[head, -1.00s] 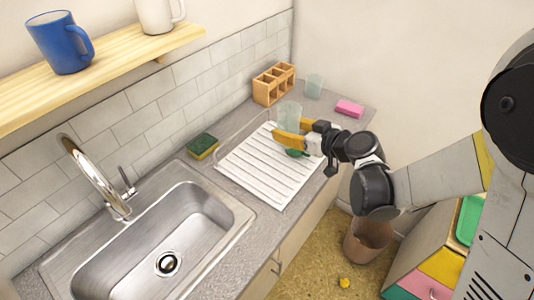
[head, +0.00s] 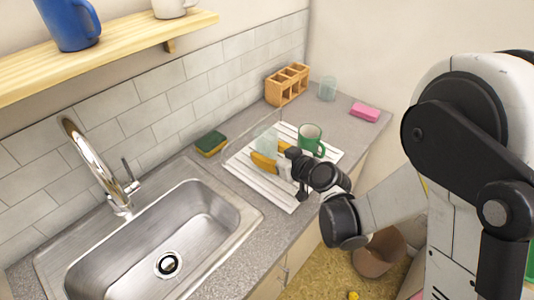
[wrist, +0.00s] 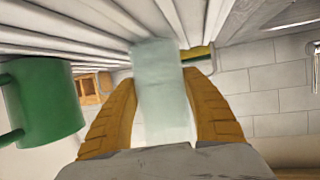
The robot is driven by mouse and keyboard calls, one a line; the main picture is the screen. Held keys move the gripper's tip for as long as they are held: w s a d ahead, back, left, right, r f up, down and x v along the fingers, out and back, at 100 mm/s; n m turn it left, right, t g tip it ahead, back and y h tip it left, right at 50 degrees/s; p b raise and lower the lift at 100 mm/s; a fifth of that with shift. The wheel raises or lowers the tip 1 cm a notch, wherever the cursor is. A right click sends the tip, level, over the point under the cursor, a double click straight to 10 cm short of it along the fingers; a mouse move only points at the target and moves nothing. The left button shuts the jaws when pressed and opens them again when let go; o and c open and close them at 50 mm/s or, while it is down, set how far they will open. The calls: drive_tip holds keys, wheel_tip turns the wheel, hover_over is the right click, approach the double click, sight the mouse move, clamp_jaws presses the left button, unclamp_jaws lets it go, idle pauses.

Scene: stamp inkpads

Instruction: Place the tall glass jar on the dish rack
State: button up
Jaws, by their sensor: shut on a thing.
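The clear, pale glass jar (head: 267,141) is upright between the yellow fingers of my gripper (head: 264,162), over the dish rack. In the wrist view the jar (wrist: 160,85) fills the space between the two fingers (wrist: 160,112), with its end close to the slats. I cannot tell whether it touches them. The white slatted dish rack (head: 240,162) lies on the counter right of the sink. My gripper hides part of it.
A green mug (head: 310,138) stands on the rack, right of the jar. A yellow-green sponge (head: 210,143) lies left of the rack. A wooden holder (head: 287,84), another glass (head: 327,89) and a pink sponge (head: 364,112) are behind. The steel sink (head: 150,245) is at left front.

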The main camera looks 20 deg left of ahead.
drive_tip(key=shift+f, duration=0.15)
drive_tip(key=o, duration=1.3)
drive_tip(key=shift+r, duration=0.3)
drive_tip(key=p+v, duration=0.1)
drive_tip(key=v, duration=1.1)
drive_tip(key=shift+p, duration=0.4)
